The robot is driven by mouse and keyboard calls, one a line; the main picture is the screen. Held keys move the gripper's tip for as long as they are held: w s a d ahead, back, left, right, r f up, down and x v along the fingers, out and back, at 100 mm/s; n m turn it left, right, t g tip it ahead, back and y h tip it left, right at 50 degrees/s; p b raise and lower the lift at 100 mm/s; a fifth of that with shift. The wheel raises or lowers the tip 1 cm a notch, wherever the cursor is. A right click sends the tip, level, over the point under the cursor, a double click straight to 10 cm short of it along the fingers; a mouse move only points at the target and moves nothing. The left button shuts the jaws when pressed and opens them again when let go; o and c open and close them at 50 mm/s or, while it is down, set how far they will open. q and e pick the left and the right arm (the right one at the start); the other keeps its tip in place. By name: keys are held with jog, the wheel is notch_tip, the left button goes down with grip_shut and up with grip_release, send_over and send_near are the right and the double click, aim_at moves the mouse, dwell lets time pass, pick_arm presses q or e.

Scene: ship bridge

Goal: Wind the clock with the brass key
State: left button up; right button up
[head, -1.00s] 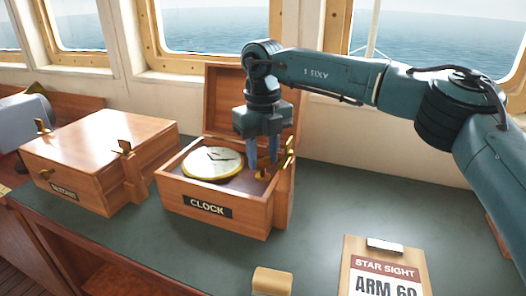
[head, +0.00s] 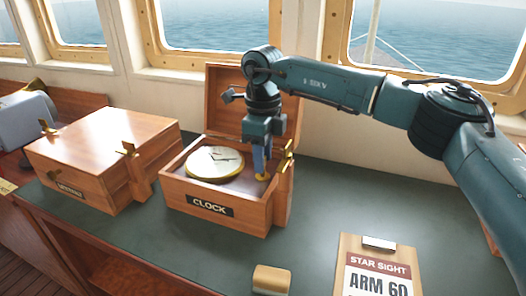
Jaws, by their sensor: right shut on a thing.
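The open wooden box labelled CLOCK (head: 210,207) stands on the dark green counter with its lid raised at the back. Inside, at the left, lies the round clock (head: 215,163) with a pale dial and brass rim, face up. The brass key (head: 262,177) is low in the right part of the box, partly hidden by my fingers. My right gripper (head: 260,169) points down into the box, shut on the brass key. Its fingers are seen nearly edge-on, one behind the other. I cannot tell if the key is lifted off the box floor. My left gripper is out of view.
A closed wooden box (head: 103,150) with brass latches stands to the left. A clipboard reading STAR SIGHT (head: 378,268) and a small tan block (head: 272,280) lie in front. The counter (head: 330,200) right of the clock box is clear. Windows line the back.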

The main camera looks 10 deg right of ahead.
jog(key=shift+n, duration=0.3)
jog(key=o, duration=1)
notch_tip(320, 180, up, 13)
jog(key=shift+r, duration=0.1)
dwell(0.4)
